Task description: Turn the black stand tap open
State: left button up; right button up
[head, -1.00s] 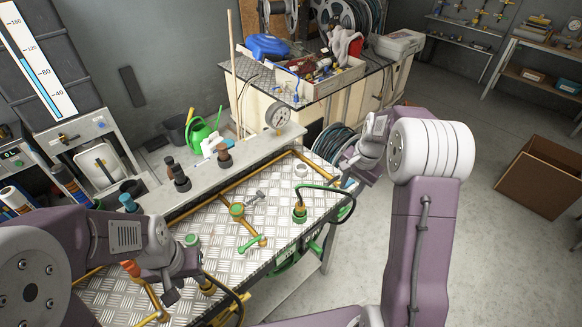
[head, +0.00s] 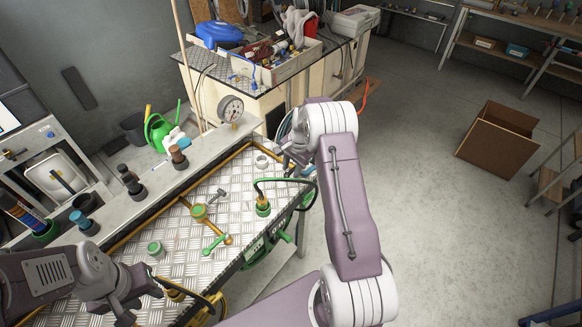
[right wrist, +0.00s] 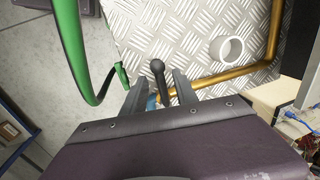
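In the right wrist view a black rounded lever (right wrist: 158,68), seemingly the black tap's handle, stands between the two fingers of my right gripper (right wrist: 157,80). The fingers are apart, with a visible gap on each side of the lever. A small blue part (right wrist: 152,102) shows lower between them; the tap's body is hidden. In the head view my right gripper (head: 292,158) is at the far right end of the ribbed metal bench top (head: 185,232), and the tap cannot be made out there. My left gripper (head: 132,290) hangs over the near left of the bench, its fingers unclear.
A white ring (head: 262,162) lies near my right gripper. A green hose (head: 264,190) loops from a green fitting beside my right arm. Brass pipes (head: 128,228) run along the bench. A gauge (head: 230,108) stands behind.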

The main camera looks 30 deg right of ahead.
jog(key=shift+a, duration=0.15)
grip_shut()
jog(key=shift+f, duration=0.1)
jog(key=shift+s+f, duration=0.15)
dwell(1.1)
